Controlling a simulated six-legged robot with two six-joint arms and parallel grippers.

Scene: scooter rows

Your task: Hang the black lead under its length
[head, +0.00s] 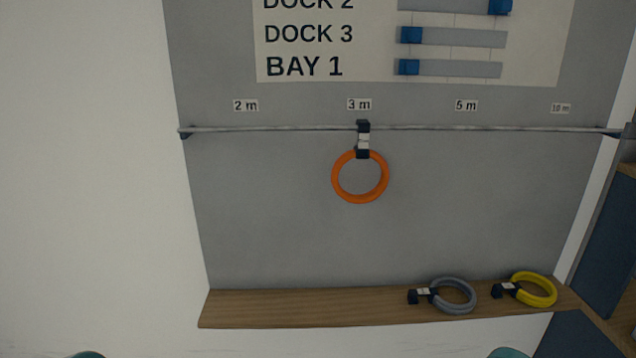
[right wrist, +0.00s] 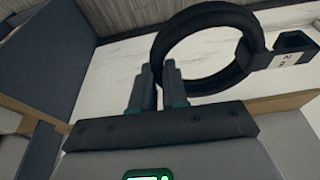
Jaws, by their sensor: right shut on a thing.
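The black lead (right wrist: 178,32) is a coiled ring, seen in the right wrist view. My right gripper (right wrist: 158,70) is shut on its near-left side. A dark hook with a white tag (right wrist: 284,60) sticks out at the ring's right; the tag seems to read 2 m. In the head view a metal rail (head: 270,128) crosses the grey board, under labels 2 m (head: 246,105), 3 m (head: 359,104), 5 m (head: 466,105) and 10 m (head: 560,107). The rail under 2 m is bare. My left gripper is not in view.
An orange lead (head: 338,190) hangs from the rail under 3 m. A grey lead (head: 454,310) and a yellow lead (head: 545,277) lie at the right of the wooden shelf (head: 300,308). The shelf's left part is clear.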

